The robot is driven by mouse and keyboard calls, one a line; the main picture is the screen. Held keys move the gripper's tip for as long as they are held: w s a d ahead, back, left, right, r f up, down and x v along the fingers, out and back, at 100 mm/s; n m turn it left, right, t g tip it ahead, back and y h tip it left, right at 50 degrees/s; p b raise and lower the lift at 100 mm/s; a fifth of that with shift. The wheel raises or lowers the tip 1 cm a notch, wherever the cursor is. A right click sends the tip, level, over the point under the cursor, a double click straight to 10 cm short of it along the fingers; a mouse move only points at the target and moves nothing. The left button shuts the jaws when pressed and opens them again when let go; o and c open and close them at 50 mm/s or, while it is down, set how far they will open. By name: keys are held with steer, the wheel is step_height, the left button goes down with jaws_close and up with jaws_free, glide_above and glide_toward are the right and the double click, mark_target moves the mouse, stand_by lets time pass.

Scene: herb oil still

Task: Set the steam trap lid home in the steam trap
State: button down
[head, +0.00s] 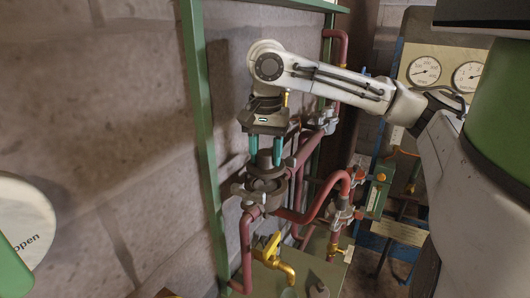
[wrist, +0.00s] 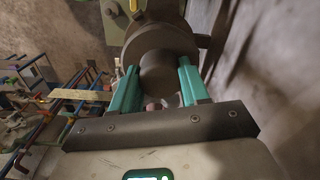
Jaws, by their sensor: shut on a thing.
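My gripper (head: 265,157) points down with its two teal fingers closed around the knob of the dark steam trap lid (head: 265,171). The wrist view shows my gripper (wrist: 158,66) with a finger on each side of the round knob, and the wider disc of the lid (wrist: 160,40) beyond it. The dark metal steam trap (head: 261,191) is directly below the lid in the head view, set in the red pipework. The lid looks roughly upright over it. Whether the lid touches the trap or sits in it, I cannot tell; the seam is hidden.
Red pipes (head: 314,207) with valves run close on the right of the trap. A green upright post (head: 203,130) and stone wall stand on the left. A yellow tap (head: 275,253) is below. A panel with gauges (head: 424,70) is at the back right.

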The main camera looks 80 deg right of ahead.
mark_target(266, 167)
steer(key=shift+f+b, duration=1.2)
steer(key=shift+f, duration=0.75)
steer(key=shift+c, duration=2.4)
jaws_free()
